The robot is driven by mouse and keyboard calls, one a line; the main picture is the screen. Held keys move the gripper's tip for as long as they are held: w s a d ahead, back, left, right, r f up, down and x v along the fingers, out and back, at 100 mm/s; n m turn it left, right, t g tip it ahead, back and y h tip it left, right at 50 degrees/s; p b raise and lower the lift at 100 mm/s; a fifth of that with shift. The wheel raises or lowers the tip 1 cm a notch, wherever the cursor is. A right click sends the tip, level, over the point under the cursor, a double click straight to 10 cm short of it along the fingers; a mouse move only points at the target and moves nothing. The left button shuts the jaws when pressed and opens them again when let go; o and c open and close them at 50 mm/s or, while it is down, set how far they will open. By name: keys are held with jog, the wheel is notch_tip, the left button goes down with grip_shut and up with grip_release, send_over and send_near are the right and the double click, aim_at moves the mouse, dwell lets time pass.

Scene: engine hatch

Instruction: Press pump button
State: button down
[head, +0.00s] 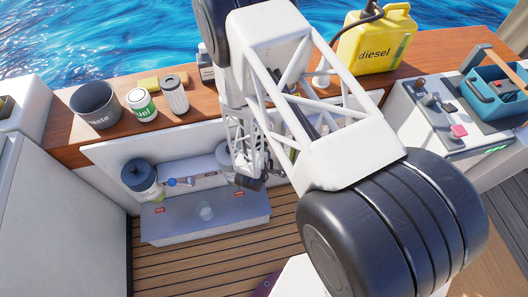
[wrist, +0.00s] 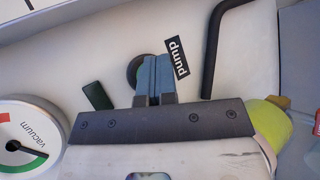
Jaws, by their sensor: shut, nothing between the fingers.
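My gripper (wrist: 156,62) is shut and empty. Its blue-grey fingertips overlap the button's right part in the picture and hide it. I cannot tell whether they touch it. In the head view my gripper reaches down into the open hatch, and the button does not show there behind my arm.
A vacuum gauge (wrist: 22,138) lies left of my gripper in the wrist view. A black bent bar (wrist: 211,55) is at the right, with a yellow-green part (wrist: 268,124) below. In the head view, a grey box (head: 205,218) stands in the hatch; the wooden counter (head: 70,133) holds containers.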

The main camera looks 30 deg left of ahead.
jog(key=shift+w+a+r, duration=0.1)
jog(key=shift+w+a, duration=0.25)
jog(key=shift+a, duration=0.1)
dwell(0.6)
jog(key=shift+s+d, duration=0.25)
jog(key=shift+s, duration=0.05)
jog(key=shift+s+d, duration=0.1)
dwell(0.3)
jog(key=shift+s+d, duration=2.05)
jog(key=shift+d, duration=0.1)
jog(key=shift+w, duration=0.1)
